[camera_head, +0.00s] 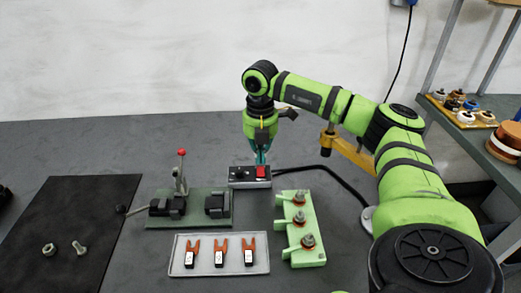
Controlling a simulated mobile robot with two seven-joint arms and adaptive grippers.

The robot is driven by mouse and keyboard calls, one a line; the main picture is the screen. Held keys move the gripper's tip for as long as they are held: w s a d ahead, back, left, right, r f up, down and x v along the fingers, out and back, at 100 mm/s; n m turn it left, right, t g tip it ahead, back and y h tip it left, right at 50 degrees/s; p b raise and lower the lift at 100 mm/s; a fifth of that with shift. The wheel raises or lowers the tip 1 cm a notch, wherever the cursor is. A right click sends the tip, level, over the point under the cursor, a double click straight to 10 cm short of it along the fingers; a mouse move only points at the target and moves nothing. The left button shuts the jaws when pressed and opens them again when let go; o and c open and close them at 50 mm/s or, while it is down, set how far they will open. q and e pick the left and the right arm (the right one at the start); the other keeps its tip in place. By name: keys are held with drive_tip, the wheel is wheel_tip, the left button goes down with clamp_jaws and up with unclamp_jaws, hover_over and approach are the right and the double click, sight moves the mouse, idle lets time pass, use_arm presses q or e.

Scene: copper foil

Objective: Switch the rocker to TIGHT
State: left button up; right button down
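The rocker's markings are too small to read. My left gripper is not in view.
A green fixture with a red-knobbed lever (182,174) stands left of the box. A pale green block with posts (296,250) stands to the right. A black mat (50,225) carries a nut and bolt. A black cable runs right from the box.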

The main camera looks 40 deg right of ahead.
sight(261, 169)
drive_tip(key=shift+s+f+b, duration=0.1)
drive_tip(key=shift+f+b, duration=0.85)
drive_tip(key=shift+f, duration=0.55)
idle(0.9)
drive_tip(key=shift+r, duration=0.15)
drive_tip(key=shift+r+p, duration=0.6)
drive_tip(key=shift+p, duration=0.15)
wheel_tip(261, 169, up, 6)
drive_tip(key=p, duration=0.4)
drive_tip(key=shift+f+p, duration=0.15)
drive_tip(key=shift+p, duration=0.2)
drive_tip(key=shift+f, duration=0.1)
